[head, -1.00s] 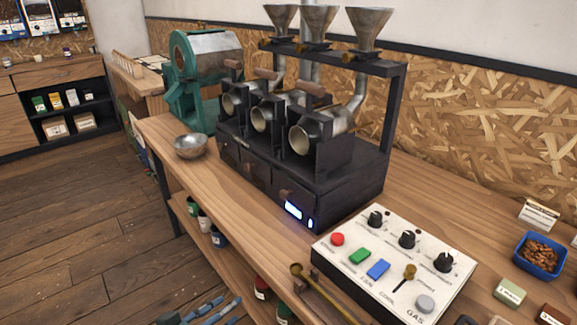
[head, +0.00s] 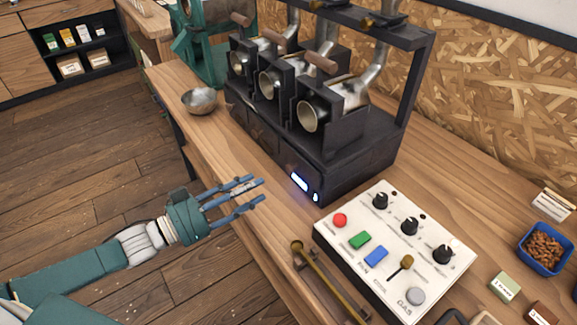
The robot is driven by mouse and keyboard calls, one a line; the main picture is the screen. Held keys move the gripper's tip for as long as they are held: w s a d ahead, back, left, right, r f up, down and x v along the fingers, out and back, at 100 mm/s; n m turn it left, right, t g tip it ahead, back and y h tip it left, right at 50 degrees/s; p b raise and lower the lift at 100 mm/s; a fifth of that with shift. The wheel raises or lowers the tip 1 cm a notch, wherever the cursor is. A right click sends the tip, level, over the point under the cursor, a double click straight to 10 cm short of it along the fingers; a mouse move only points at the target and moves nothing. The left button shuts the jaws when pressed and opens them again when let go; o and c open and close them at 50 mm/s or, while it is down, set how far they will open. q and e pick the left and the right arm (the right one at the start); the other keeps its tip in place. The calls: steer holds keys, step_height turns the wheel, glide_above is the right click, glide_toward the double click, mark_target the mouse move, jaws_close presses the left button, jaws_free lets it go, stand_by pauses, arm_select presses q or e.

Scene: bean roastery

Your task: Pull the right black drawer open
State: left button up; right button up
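The black roaster (head: 345,165) stands on the wooden counter with three round drum mouths above a low dark base. The right black drawer (head: 279,158) is in the front of this base, left of the lit blue display, and looks flush with it. Its knob cannot be made out now. My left gripper (head: 262,191) reaches in from the left, in front of the roaster by the counter's front edge. Its blue fingers are spread, with nothing between them, and look apart from the drawer. My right gripper is not in view.
A white control panel (head: 395,222) with buttons and knobs sits right of the roaster. A brass-coloured lever (head: 330,285) lies before it. A metal bowl (head: 200,101) stands at the counter's left. A blue tray of beans (head: 545,250) is at far right.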

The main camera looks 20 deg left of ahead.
mark_target(288, 169)
arm_select(q)
steer(key=x, duration=0.8)
steer(key=shift+w+d+r+p, duration=0.15)
steer(key=shift+w+d+p, duration=0.1)
steer(key=shift+w+p, duration=0.1)
steer(key=shift+w+d, duration=0.15)
steer(key=shift+d, duration=0.05)
jaws_close()
